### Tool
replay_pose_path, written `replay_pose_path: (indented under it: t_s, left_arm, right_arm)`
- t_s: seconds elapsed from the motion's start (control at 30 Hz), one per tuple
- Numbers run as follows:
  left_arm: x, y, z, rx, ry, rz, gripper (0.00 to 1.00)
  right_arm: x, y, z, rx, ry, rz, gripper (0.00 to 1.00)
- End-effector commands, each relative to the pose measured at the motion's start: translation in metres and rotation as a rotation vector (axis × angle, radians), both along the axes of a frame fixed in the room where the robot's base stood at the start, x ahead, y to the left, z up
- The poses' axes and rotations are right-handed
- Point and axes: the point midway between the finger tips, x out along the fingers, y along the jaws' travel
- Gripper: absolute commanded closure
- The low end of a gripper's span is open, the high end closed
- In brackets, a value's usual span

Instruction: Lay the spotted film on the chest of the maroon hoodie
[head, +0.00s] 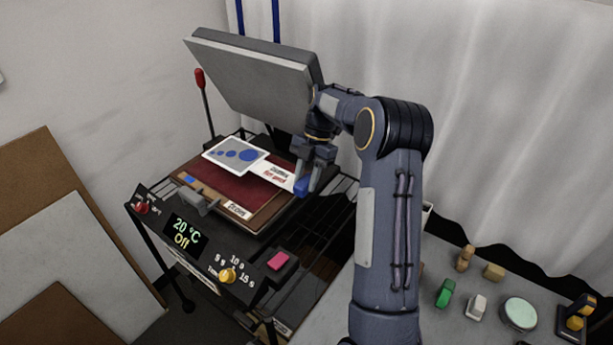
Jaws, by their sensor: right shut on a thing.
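The maroon hoodie (225,185) lies on the lower plate of the open heat press, partly covered. The spotted film (234,156), a pale sheet with blue dots, is over the hoodie's back part. A white printed strip (275,173) runs from the film to my right gripper (304,188). My right gripper is shut on the film by this strip, at the right side of the plate. I cannot tell whether the film touches the hoodie or hovers just above it. My left gripper is not in view.
The raised press lid (250,80) is tilted open behind the film, close to my right wrist. The display (187,230) reads 20 °C, Off. A pink button (278,260) is at the front. A grey table (450,325) at right holds several small items.

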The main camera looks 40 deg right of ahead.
Motion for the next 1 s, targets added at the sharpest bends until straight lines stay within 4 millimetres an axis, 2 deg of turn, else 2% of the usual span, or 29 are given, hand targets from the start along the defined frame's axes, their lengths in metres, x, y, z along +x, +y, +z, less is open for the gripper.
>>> replay_pose_path:
  t_s: [0.17, 0.63, 1.0]
  left_arm:
    - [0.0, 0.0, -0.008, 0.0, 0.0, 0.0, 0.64]
    - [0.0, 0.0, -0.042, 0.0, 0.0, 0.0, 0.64]
    - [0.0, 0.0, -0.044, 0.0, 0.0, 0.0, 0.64]
  right_arm:
    - [0.0, 0.0, -0.009, 0.001, 0.001, -0.001, 0.93]
    - [0.0, 0.0, -0.056, 0.002, 0.001, -0.001, 0.93]
    - [0.0, 0.0, -0.06, 0.001, -0.001, 0.0, 0.93]
